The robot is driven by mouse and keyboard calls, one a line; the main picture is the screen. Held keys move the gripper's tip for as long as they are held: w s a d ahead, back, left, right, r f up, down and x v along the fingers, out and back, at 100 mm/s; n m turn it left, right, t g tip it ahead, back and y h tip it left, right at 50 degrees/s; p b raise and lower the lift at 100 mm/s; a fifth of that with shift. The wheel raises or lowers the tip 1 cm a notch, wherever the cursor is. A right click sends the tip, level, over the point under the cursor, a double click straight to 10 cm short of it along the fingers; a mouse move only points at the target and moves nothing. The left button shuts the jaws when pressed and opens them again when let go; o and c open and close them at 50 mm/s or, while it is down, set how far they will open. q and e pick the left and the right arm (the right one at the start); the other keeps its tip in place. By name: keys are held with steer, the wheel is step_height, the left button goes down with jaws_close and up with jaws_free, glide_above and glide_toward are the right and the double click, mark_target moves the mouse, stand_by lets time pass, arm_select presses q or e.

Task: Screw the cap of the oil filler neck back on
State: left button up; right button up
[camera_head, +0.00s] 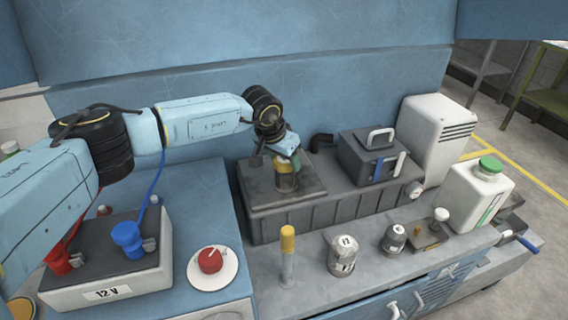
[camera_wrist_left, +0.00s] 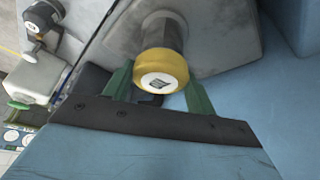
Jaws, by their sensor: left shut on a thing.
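The yellow cap (camera_head: 285,167) sits over the dark oil filler neck (camera_head: 286,183) on top of the grey block. My left gripper (camera_head: 284,158) is over the neck and shut on the cap. In the left wrist view the yellow cap (camera_wrist_left: 162,72), with a white top and a dark mark, lies between the green fingers of my left gripper (camera_wrist_left: 160,85). The neck (camera_wrist_left: 164,35) shows behind it, in line with the cap. Whether the thread is engaged cannot be told. My right gripper is not in view.
On the bench front stand a yellow-topped tube (camera_head: 287,255), two grey weights (camera_head: 342,255) and a white bottle with a green cap (camera_head: 477,195). A dark box (camera_head: 372,157) stands right of the neck.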

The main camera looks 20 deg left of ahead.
arm_select(q)
steer(key=shift+m+b, duration=0.3)
steer(key=shift+m, duration=0.4)
steer(key=o, duration=1.4)
steer(key=shift+h, duration=0.3)
